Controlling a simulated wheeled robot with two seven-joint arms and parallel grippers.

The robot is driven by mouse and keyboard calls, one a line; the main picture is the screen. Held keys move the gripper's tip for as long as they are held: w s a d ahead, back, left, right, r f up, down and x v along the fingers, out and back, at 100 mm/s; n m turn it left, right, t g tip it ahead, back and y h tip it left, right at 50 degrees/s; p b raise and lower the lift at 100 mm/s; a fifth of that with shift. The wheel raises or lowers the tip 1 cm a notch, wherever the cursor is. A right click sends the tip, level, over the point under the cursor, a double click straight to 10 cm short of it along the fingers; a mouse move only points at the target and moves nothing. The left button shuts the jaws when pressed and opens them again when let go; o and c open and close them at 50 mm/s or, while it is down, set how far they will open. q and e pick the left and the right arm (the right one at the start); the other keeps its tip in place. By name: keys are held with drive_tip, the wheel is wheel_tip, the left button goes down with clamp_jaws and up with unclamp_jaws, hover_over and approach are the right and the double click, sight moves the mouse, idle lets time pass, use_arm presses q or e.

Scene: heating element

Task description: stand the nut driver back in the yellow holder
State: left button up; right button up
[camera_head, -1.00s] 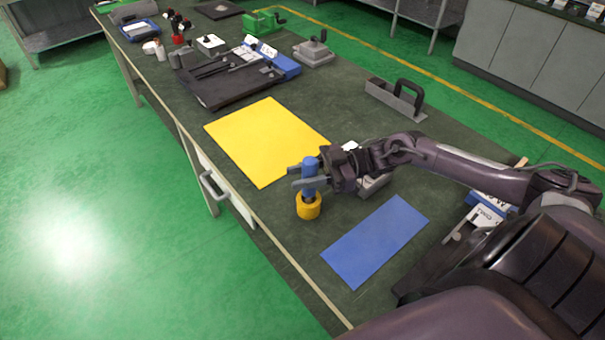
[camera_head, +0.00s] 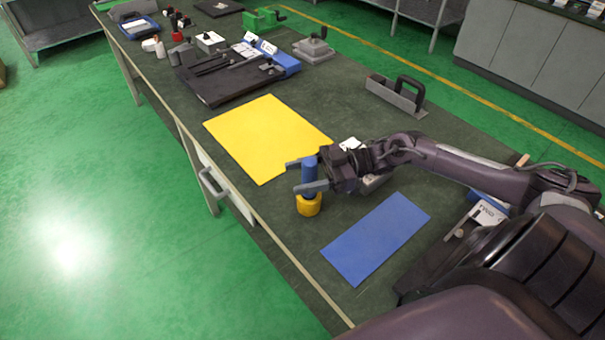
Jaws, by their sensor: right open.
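The nut driver (camera_head: 310,172) shows as a blue handle standing upright in the yellow holder (camera_head: 309,206), a short round cup near the front edge of the bench. Its lower part is hidden by the holder and by a finger. My right gripper (camera_head: 304,175) comes in from the right with its fingers on either side of the blue handle. The fingers are apart, with a gap to the handle. My left gripper is not in view.
A yellow sheet (camera_head: 265,138) and a blue sheet (camera_head: 376,238) lie flat on the dark bench (camera_head: 330,115). A grey block with a black handle (camera_head: 396,95) stands behind. A dark tray (camera_head: 228,80) and several tools fill the far end.

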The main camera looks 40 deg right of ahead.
wheel_tip(320, 180, up, 11)
drive_tip(key=shift+r+p, duration=0.15)
drive_tip(key=shift+p, duration=0.75)
wheel_tip(320, 180, up, 9)
drive_tip(key=shift+b, duration=0.3)
